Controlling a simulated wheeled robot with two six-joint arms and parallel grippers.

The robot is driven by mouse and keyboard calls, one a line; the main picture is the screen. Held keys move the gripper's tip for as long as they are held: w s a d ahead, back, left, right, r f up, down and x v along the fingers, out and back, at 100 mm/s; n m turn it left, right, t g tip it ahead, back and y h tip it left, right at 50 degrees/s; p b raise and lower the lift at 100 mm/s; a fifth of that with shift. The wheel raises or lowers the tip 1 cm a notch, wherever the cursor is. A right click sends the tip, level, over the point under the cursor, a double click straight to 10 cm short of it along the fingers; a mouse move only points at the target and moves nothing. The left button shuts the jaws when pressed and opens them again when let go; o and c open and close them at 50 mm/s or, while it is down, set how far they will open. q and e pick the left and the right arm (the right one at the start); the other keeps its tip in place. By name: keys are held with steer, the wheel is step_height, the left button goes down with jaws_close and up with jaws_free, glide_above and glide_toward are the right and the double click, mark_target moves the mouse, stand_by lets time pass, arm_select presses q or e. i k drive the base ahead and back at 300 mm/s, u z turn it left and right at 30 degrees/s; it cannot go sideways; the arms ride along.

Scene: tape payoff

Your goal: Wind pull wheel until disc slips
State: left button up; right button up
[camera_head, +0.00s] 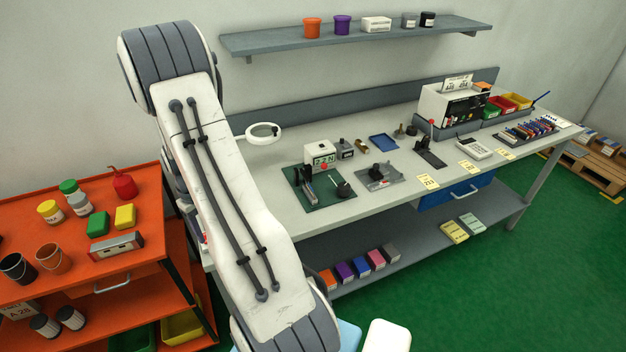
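A green base plate (317,198) on the bench carries a small upright dark-and-metal fixture (308,181) and a dark round part (343,188) with a thin lever. Behind it stands a white box with a numeric display (322,152). To the right, a grey plate (377,182) carries a black knob-like part (383,170). I cannot tell which of these parts is the pull wheel or the disc; they are small. A large white link of my arm crosses the left of the view and hides the bench's left end. Neither gripper shows.
The grey bench (440,183) also holds a lever device (430,150), a white keypad unit (473,149), a white cabinet (455,103) and colored bins. A shelf (350,37) hangs above. An orange cart (70,277) with cans stands left.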

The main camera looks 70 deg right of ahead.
mark_target(343, 189)
steer(key=z, duration=0.3)
steer(key=i, duration=0.6)
steer(key=z, duration=0.95)
steer(key=i, duration=0.3)
steer(key=z, duration=0.3)
